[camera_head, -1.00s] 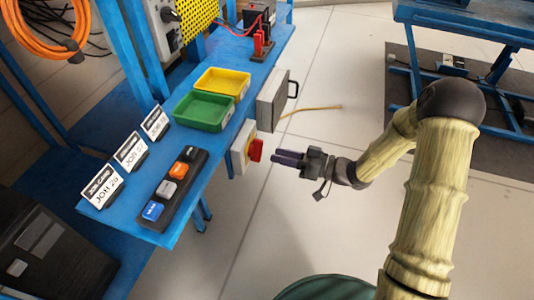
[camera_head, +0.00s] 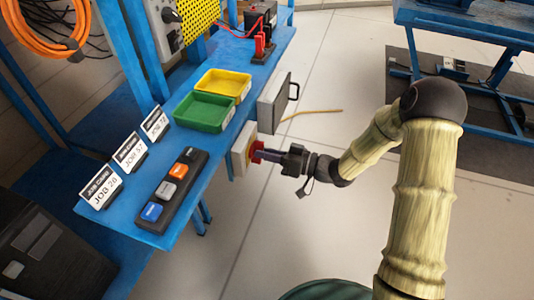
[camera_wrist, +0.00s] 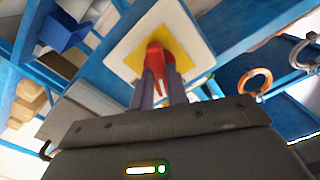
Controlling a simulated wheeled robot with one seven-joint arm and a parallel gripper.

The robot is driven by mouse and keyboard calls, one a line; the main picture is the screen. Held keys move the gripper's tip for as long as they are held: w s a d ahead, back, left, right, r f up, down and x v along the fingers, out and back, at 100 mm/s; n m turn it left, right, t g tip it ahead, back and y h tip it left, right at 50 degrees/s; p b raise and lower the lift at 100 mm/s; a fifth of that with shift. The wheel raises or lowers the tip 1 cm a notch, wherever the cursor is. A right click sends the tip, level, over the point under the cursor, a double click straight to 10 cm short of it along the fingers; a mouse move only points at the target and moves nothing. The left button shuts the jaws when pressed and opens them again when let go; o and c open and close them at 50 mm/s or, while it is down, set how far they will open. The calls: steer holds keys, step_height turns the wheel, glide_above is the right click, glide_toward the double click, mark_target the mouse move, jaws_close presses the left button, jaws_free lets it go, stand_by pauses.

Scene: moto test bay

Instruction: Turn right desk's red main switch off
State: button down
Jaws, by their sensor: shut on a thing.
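The red main switch (camera_head: 256,150) sits on a yellow plate on a pale box (camera_head: 240,146) at the side edge of the blue desk (camera_head: 150,228). In the wrist view the red switch handle (camera_wrist: 157,57) stands out from the yellow plate (camera_wrist: 137,38), between my fingers. My gripper (camera_head: 264,154) reaches it from the right and is shut on the red handle; its fingertips also show in the wrist view (camera_wrist: 159,82). The fingers hide part of the handle, and I cannot tell its exact turn angle.
A grey box with a black handle (camera_head: 276,100) hangs on the desk edge just beyond the switch. Green (camera_head: 204,112) and yellow (camera_head: 224,84) trays, a button strip (camera_head: 170,190) and job cards (camera_head: 98,187) are on the desk.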

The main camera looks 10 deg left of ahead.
steer(key=shift+n, duration=0.5)
steer(key=shift+d+f+n+b, duration=0.1)
steer(key=shift+n+b, duration=0.4)
steer(key=shift+n, duration=1.9)
steer(key=c, duration=1.4)
jaws_free()
